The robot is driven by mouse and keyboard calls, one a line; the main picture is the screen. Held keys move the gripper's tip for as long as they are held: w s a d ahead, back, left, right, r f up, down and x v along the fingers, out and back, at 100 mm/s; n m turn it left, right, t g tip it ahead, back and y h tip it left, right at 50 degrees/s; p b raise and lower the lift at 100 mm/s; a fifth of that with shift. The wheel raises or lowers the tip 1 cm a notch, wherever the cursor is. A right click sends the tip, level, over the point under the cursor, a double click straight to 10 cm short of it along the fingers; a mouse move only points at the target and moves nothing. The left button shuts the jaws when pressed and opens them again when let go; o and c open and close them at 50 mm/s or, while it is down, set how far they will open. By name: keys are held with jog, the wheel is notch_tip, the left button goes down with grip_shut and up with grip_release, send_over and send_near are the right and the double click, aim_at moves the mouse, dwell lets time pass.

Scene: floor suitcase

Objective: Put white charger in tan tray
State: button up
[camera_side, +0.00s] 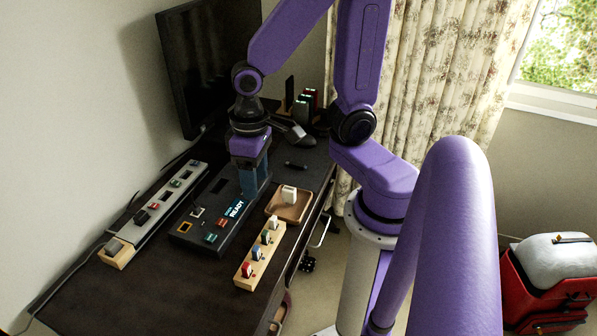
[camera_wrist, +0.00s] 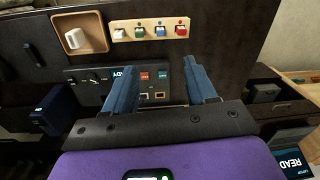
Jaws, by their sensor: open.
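A white block, which looks like the white charger (camera_side: 289,194), sits inside the tan tray (camera_side: 299,214) on the dark desk. In the wrist view the white charger (camera_wrist: 74,38) stands inside the tan tray (camera_wrist: 90,17) at upper left, apart from my gripper. My gripper (camera_side: 255,190) has blue fingers and points down over the black panel with the READY display, left of the tray in the side view. In the wrist view my gripper (camera_wrist: 160,78) has its fingers apart with nothing held between them.
A wooden rack (camera_side: 243,281) beside the tray holds several small coloured plugs, one of them white. The black READY panel (camera_side: 183,236) lies under my gripper. A grey power strip (camera_side: 147,231) runs along the wall side, below a monitor (camera_side: 195,70). The desk's near-left surface is clear.

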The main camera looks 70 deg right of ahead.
jog(key=s+r+n, duration=0.4)
jog(key=s+n, duration=0.5)
jog(key=n, duration=0.1)
jog(key=shift+s+a+n, duration=0.25)
jog(key=shift+a+n, duration=0.05)
jog(key=shift+n, duration=0.1)
